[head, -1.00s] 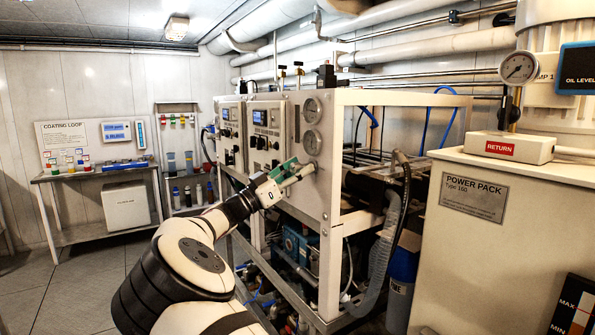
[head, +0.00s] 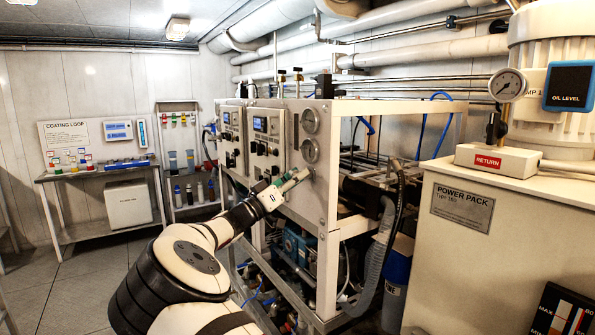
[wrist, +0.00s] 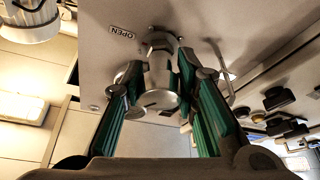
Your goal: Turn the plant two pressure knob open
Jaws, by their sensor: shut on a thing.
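The pressure knob (wrist: 158,84) is a silver metal cylinder on the plant's pale front panel (wrist: 100,60). In the wrist view it sits between the green-padded fingers of my gripper (wrist: 160,78), which is shut on it. An OPEN label (wrist: 122,32) shows upside down on the panel, up and left of the knob. In the head view my gripper (head: 292,181) reaches the panel below two round gauges (head: 310,121); the knob is hidden there by the fingers. I cannot tell how far the knob is turned.
The plant's open white frame (head: 400,103) holds pipes and hoses right of the panel. The power pack (head: 462,205) stands close at the right. A bench (head: 100,172) is at the back left, with clear floor before it.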

